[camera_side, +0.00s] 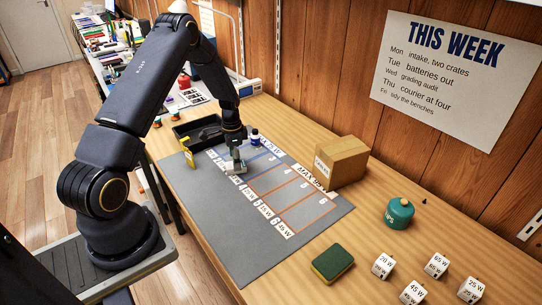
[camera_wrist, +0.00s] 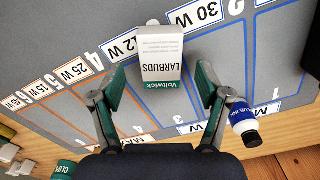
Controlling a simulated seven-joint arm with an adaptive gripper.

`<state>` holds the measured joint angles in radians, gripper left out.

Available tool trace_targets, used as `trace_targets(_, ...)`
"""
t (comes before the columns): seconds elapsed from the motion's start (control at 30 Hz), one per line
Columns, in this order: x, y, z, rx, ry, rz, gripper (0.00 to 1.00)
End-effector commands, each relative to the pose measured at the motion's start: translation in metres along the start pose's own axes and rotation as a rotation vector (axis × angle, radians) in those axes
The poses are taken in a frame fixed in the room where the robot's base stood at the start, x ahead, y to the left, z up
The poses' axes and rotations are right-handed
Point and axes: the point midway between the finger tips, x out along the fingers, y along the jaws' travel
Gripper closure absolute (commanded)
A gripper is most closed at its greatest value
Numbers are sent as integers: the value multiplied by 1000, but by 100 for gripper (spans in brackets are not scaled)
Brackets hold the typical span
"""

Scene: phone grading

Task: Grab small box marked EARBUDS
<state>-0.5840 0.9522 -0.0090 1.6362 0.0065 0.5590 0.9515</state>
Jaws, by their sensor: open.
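The small box marked EARBUDS (camera_wrist: 160,55) is white with a green Voltwick band and lies on the grey mat (camera_wrist: 85,115). In the wrist view it is at the upper middle, between and slightly beyond my fingertips. My gripper (camera_wrist: 158,85) is open, with one green-padded finger on each side of the box.
A blue-labelled bottle (camera_wrist: 243,117) stands close to my right finger in the wrist view. A cardboard box (camera_side: 341,161), green pot (camera_side: 398,213) and several white cubes are to the right.

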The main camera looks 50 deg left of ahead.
Motion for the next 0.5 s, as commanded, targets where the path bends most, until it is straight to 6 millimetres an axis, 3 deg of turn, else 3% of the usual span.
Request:
trace_targets(0.2, 25, -1, 1, -1, 0, 0, 24)
trace_targets(0.43, 26, -1, 0, -1, 0, 0, 24)
trace_targets(0.5, 26, -1, 0, -1, 0, 0, 31)
